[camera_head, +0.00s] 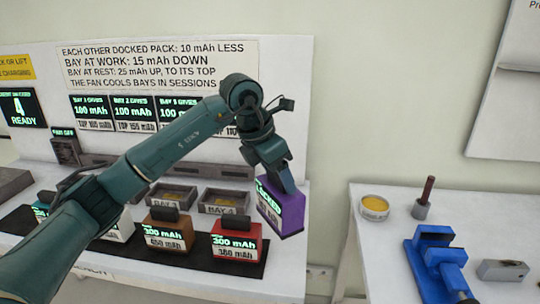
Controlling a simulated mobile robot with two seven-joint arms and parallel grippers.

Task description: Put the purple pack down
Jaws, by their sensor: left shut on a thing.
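The purple pack (291,211) is tilted at the right end of the charging bench. Its upper label seems to end in "OCKED"; the lower label is too small to read surely. My left gripper (286,184) is shut on its top, coming down from above. I cannot tell whether the pack touches the bench. Bay 4 (226,209) and bay 3 (160,203) are grey trays to its left and look empty of packs. My right gripper is not in view.
A red pack (236,251) and a brown pack (165,243) stand on a black mat (200,262) at the bench front, with others partly behind my left arm. A signboard stands behind. The right table (385,250) holds a blue tool (432,262), a round tin (374,207) and small parts.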

